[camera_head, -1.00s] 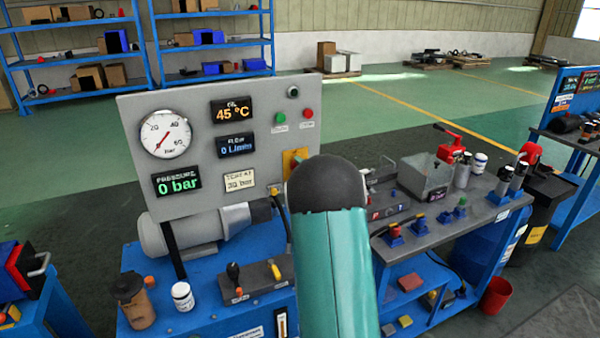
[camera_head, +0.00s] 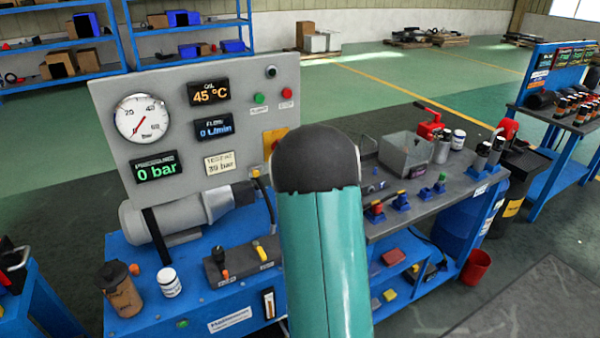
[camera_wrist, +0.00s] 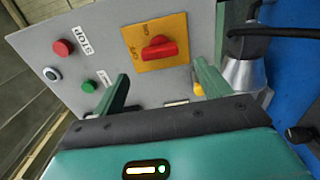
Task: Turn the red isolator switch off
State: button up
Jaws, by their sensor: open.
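The red isolator switch (camera_wrist: 158,48) is a red knob on a yellow-orange plate (camera_wrist: 147,62) with black lettering, fixed to the grey panel. In the wrist view it lies ahead of my gripper (camera_wrist: 160,82), between and beyond the two green fingers. The fingers are apart and empty, and I see no contact with the knob. In the head view only part of the yellow plate (camera_head: 268,142) shows; my arm hides the knob and my gripper there.
The grey panel (camera_head: 110,110) carries a gauge, displays, a green button (camera_wrist: 89,86) and a red button (camera_wrist: 63,47) near the switch. A grey motor (camera_head: 170,222) stands below it. A bench (camera_head: 520,170) with a grey bin and fittings is at right.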

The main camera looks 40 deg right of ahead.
jog(key=v, duration=0.7)
jog(key=shift+s, duration=0.15)
